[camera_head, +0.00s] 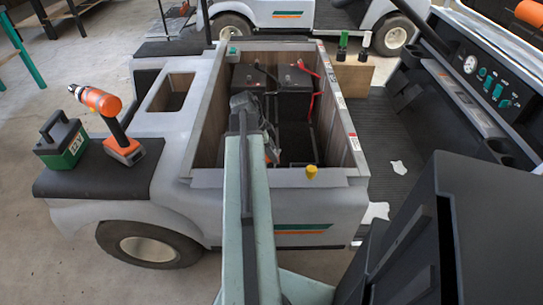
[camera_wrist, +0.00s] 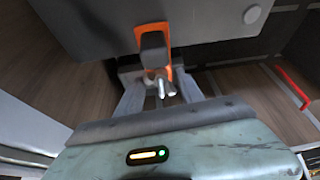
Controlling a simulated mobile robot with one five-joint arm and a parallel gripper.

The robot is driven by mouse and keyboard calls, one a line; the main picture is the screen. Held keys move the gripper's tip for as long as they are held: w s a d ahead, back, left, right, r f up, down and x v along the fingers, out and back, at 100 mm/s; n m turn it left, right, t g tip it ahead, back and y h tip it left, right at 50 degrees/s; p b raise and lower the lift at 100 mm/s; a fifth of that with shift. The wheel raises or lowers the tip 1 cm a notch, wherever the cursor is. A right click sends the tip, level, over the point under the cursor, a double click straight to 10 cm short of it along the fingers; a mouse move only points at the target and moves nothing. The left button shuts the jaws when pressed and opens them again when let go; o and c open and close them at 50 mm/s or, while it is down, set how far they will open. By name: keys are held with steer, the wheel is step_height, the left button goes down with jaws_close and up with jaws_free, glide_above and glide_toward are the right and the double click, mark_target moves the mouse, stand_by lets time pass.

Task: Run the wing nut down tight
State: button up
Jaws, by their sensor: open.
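In the wrist view a small silver wing nut (camera_wrist: 161,88) shows as two bright prongs below a black block on an orange bracket (camera_wrist: 140,40). The bracket is against a dark grey battery-like box (camera_wrist: 90,25). My gripper (camera_wrist: 158,92) is open, with one grey finger on each side of the wing nut. I cannot tell whether either finger touches it. In the head view my gripper (camera_head: 244,104) is down inside the cart's open bay (camera_head: 205,115), in front of the black batteries (camera_head: 292,78). The wing nut is hidden there by my arm.
Wood-lined bay walls (camera_head: 335,110) stand close around my arm. Red cables (camera_head: 308,68) run along the right battery. An orange drill (camera_head: 105,105) and a green 12V box (camera_head: 60,140) stand on the left deck.

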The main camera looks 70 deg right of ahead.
steer(key=shift+c, duration=0.2)
jaws_close()
steer(key=shift+w, duration=0.1)
stand_by(1.0)
steer(key=shift+o, duration=0.2)
jaws_free()
steer(key=shift+r, duration=0.1)
steer(key=p+v, duration=0.7)
steer(key=shift+r, duration=0.3)
